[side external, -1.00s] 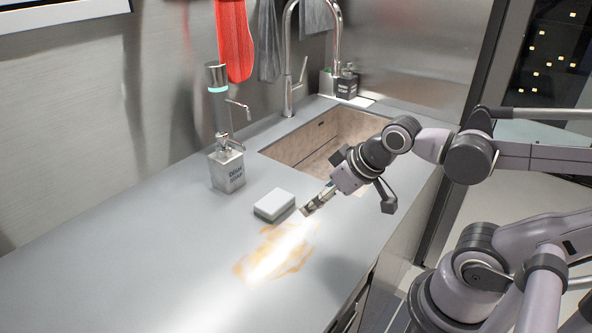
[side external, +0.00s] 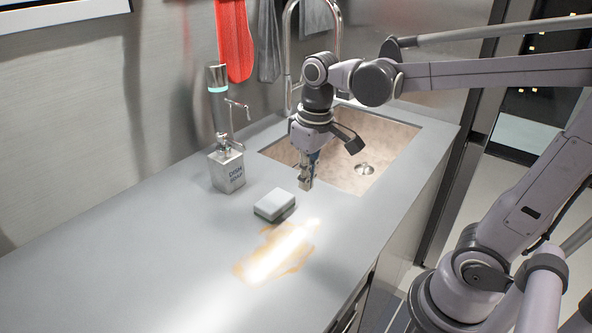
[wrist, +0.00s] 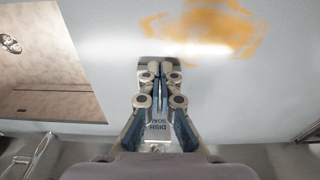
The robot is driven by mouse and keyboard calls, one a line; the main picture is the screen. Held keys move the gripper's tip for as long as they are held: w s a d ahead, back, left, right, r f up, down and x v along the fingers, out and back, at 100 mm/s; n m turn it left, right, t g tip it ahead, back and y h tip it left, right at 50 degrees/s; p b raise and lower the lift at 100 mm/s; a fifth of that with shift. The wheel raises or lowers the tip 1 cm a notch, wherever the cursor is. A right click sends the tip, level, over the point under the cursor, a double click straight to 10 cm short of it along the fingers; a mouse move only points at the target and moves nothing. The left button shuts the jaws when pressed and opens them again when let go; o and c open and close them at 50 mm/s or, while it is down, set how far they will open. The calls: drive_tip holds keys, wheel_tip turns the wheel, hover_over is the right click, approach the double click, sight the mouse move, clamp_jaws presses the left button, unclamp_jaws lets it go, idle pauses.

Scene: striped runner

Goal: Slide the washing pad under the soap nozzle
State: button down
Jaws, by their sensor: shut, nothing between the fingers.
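The washing pad (side external: 274,204), a small light block with a dark base, lies flat on the counter in the side external view. The dish soap dispenser (side external: 227,172) stands behind and left of it, with its nozzle (side external: 229,145) on top; the pad is apart from it. My gripper (side external: 306,186) points down, shut and empty, just right of and behind the pad; whether it touches the counter is unclear. In the wrist view the shut fingers (wrist: 160,68) mostly hide whatever lies behind them.
An orange-brown stain (side external: 272,257) lies on the counter in front of the pad. The sink (side external: 385,138) opens behind and right of my gripper. A tall cylinder (side external: 216,100) with a small tap stands by the wall. The counter left of the pad is clear.

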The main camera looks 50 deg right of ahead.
sight(271, 198)
drive_tip(key=shift+g, duration=0.6)
drive_tip(key=f, duration=0.9)
drive_tip(key=shift+w+f, duration=0.35)
drive_tip(key=shift+w, duration=2.05)
drive_tip(key=shift+w, duration=2.85)
drive_tip(key=shift+s, duration=0.1)
